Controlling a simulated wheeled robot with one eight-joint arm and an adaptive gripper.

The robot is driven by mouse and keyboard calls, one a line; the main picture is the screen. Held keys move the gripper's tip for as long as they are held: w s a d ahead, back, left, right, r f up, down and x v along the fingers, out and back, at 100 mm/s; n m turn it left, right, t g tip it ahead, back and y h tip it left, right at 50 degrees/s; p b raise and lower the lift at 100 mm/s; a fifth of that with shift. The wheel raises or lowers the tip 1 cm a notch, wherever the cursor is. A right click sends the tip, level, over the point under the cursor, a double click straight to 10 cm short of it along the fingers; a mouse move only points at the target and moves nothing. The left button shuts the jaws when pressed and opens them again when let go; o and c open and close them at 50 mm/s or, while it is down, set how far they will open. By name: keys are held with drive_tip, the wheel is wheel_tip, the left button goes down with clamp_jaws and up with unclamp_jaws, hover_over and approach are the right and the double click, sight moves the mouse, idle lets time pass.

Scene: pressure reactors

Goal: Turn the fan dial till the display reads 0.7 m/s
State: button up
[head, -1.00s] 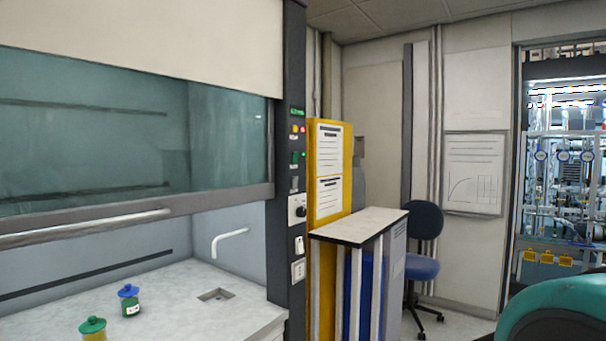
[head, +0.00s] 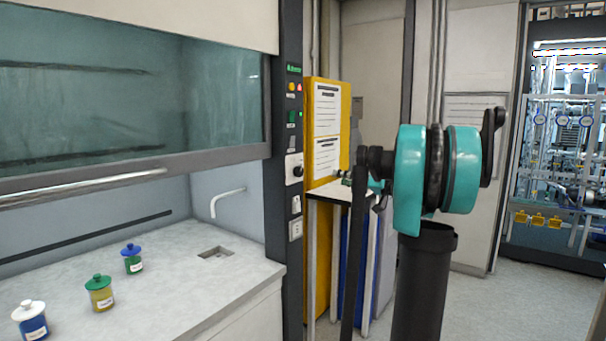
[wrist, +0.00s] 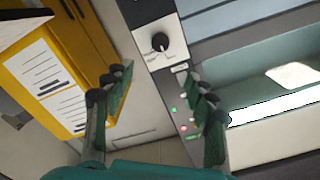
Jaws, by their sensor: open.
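The fan dial (head: 298,170) is a dark round knob on a white plate, on the dark post at the fume hood's right side. It also shows in the wrist view (wrist: 160,42), with a light mark on its face. The small green-lit display (head: 294,69) is near the top of the post; its digits are too small to read. My gripper (wrist: 158,82) is open and empty. In the wrist view its fingers are spread, and the dial lies beyond the gap between them, apart from both. In the head view my arm partly hides the gripper.
The post also carries small lit buttons (head: 292,117) and a socket (head: 296,229). A yellow cabinet (head: 322,105) and a narrow white-topped stand (head: 328,191) are right of it. Three lidded bottles stand on the hood's worktop (head: 190,270). Floor is free at the right.

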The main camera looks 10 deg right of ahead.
sight(301, 172)
drive_tip(key=x, duration=1.7)
drive_tip(key=shift+w+a, duration=0.15)
drive_tip(key=c, duration=1.2)
